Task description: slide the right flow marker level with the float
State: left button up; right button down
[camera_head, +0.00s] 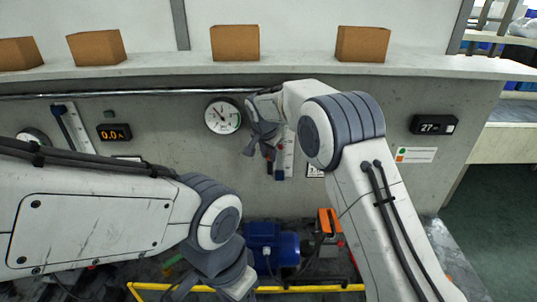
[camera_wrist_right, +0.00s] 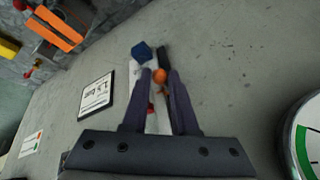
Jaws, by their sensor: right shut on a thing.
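The right flow gauge (camera_head: 288,155) is a pale upright strip on the grey wall with a blue end block (camera_head: 280,170) at its foot. It also shows in the right wrist view, with the blue block (camera_wrist_right: 141,50) beyond my fingertips. My right gripper (camera_head: 268,147) is at this gauge. In the wrist view its fingers (camera_wrist_right: 160,78) are shut on an orange round knob, apparently the flow marker (camera_wrist_right: 160,75), beside a dark rail. A red piece, perhaps the float (camera_wrist_right: 151,108), shows between the fingers, farther from the blue block than the knob.
A round dial (camera_head: 223,116) is on the wall just left of my right gripper. Another slanted gauge (camera_head: 73,128) is at the left. A blue motor (camera_head: 270,243) and orange part (camera_head: 329,222) stand below. Several boxes (camera_head: 235,43) sit on the ledge above.

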dwell(0.7)
notch_tip(320, 180, up, 4)
jog(key=shift+f+p, duration=0.25)
jog(key=shift+p, duration=0.5)
jog(key=c, duration=0.7)
grip_release()
jog(key=shift+f, duration=0.15)
